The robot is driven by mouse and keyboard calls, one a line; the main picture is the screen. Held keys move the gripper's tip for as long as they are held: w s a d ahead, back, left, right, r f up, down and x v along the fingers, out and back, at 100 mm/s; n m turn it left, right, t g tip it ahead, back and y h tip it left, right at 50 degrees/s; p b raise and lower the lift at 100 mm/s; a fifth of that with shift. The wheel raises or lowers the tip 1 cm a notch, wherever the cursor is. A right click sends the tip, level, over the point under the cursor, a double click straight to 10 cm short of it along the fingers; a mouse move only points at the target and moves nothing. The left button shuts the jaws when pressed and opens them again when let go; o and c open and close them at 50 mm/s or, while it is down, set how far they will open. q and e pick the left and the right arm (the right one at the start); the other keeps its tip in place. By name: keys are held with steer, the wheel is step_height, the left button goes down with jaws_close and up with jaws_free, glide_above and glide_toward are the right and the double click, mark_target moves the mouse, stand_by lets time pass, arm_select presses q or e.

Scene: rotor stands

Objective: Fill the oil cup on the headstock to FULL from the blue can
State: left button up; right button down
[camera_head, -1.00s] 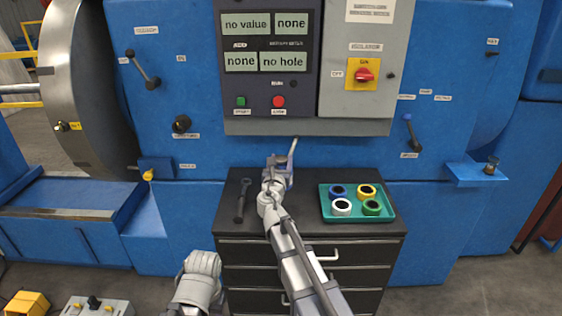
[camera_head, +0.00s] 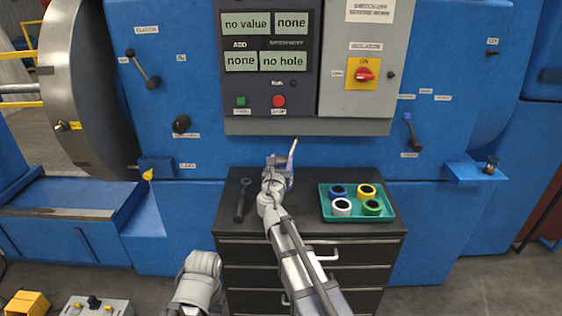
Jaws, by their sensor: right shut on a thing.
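My right gripper (camera_head: 278,164) is over the back part of the dark cabinet top, shut on what looks like the oil can. Most of the can is hidden by the gripper and arm. A thin pale spout (camera_head: 292,150) sticks up and tilts slightly right. The oil cup (camera_head: 491,165) is a small glass cup on a blue ledge at the far right of the machine, well apart from my right gripper. Its level is too small to read.
The dark cabinet top (camera_head: 292,231) carries a black wrench (camera_head: 242,201) on the left and a teal tray (camera_head: 327,214) with several coloured rings on the right. A grey control box (camera_head: 355,128) overhangs behind. A lever (camera_head: 411,131) sits between it and the oil cup.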

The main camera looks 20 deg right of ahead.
steer(key=shift+r, duration=0.1)
steer(key=shift+r+p, duration=1.95)
steer(key=shift+p, duration=0.1)
